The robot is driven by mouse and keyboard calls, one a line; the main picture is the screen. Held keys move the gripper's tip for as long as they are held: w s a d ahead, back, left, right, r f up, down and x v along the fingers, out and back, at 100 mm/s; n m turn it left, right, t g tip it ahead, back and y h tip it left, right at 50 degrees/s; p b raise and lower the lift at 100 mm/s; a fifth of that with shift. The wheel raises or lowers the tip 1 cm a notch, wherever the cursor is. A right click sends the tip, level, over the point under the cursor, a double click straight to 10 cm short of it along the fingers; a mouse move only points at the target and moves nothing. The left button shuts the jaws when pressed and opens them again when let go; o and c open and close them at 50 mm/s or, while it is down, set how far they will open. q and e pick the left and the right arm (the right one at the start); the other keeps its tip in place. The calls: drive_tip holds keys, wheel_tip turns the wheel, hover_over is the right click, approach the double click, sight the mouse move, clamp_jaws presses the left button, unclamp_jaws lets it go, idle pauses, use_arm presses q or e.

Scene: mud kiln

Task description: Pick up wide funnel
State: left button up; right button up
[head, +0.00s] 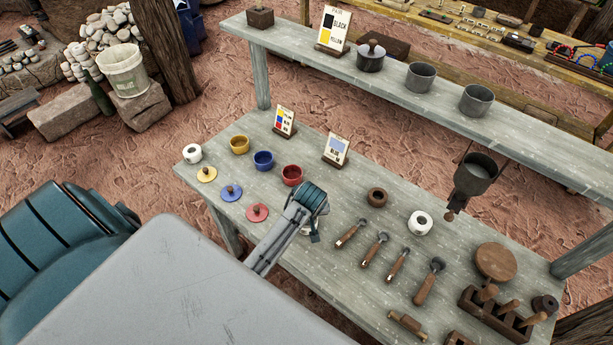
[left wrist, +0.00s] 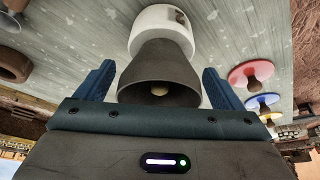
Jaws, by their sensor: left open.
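In the left wrist view a dark grey funnel (left wrist: 158,72) sits with its wide mouth facing the camera and a pale spot showing inside. It stands at or in a white round holder (left wrist: 163,27); how they join is hidden. My left gripper (left wrist: 160,88) is open, with one blue finger on each side of the funnel and a visible gap at each. In the head view my left gripper (head: 314,222) is over the middle of the workbench and hides the funnel; only a bit of white shows under it. My right gripper is in neither view.
The workbench (head: 345,265) holds coloured cups, lids (head: 257,212) and two sign cards left of my gripper, and a white ring (head: 420,222) and wooden-handled tools (head: 375,249) to its right. A hanging vessel (head: 476,176) and raised shelf (head: 440,105) stand behind.

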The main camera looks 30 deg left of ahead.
use_arm(q)
drive_tip(key=c, duration=0.7)
drive_tip(key=shift+c, duration=0.6)
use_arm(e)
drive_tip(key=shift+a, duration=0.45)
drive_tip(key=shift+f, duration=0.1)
